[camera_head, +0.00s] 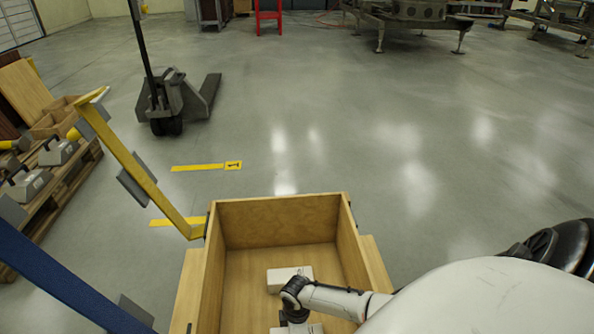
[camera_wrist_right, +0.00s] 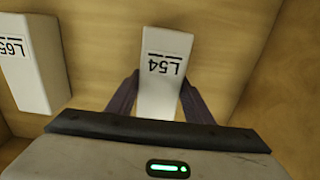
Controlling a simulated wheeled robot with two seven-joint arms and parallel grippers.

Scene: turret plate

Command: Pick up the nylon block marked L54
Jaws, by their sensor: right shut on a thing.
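The white nylon block marked L54 (camera_wrist_right: 164,68) is between the two dark fingers of my right gripper (camera_wrist_right: 158,98) in the right wrist view. Its label reads upside down there. The gripper is shut on it. A second white block marked L65 (camera_wrist_right: 32,65) lies to the left, apart from the gripper. In the head view my right gripper (camera_head: 296,316) is low inside the wooden box (camera_head: 281,203), at the picture's bottom edge, mostly hidden by its own wrist. A white block (camera_head: 290,277) lies just beyond it, its label unreadable there. My left gripper is not in view.
The box's wooden walls stand close around my right gripper. A yellow bar (camera_head: 140,170) and a blue bar (camera_head: 60,280) rise at the left. A pallet (camera_head: 50,190) with grey weights and a pallet jack (camera_head: 175,100) stand farther off. The floor beyond is open.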

